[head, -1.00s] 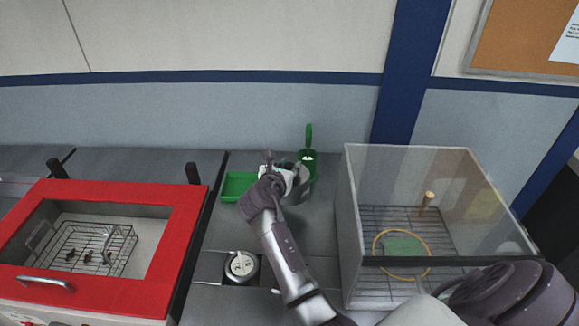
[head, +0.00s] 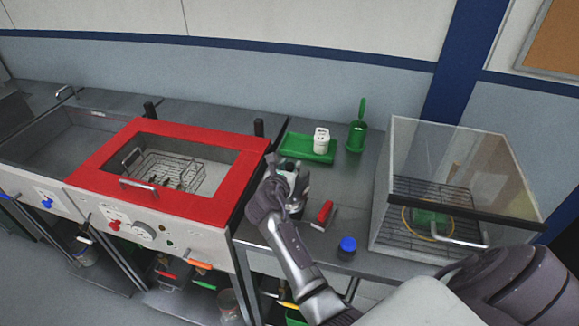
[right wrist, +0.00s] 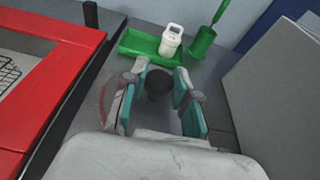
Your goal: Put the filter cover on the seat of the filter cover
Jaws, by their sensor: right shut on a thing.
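My right gripper (head: 284,172) is over the counter, in front of the green tray. In the right wrist view its teal-padded fingers (right wrist: 160,100) stand apart around a greyish round piece with a dark centre (right wrist: 158,85). This looks like the filter cover, held between the fingers; its outline is partly hidden and I cannot tell its full shape. In the head view a grey rounded body (head: 298,195) shows beside the fingers, and I cannot tell whether it is the cover or its seat. The seat cannot be made out clearly. My left gripper is out of view.
A green tray (head: 297,153) with a white bottle (head: 321,139) and a green brush holder (head: 356,136) stand behind. A red-handled brush (head: 324,214) and blue-capped jar (head: 347,246) lie right. A red-framed bath (head: 95,160) is left, a clear-lidded box (head: 400,230) right.

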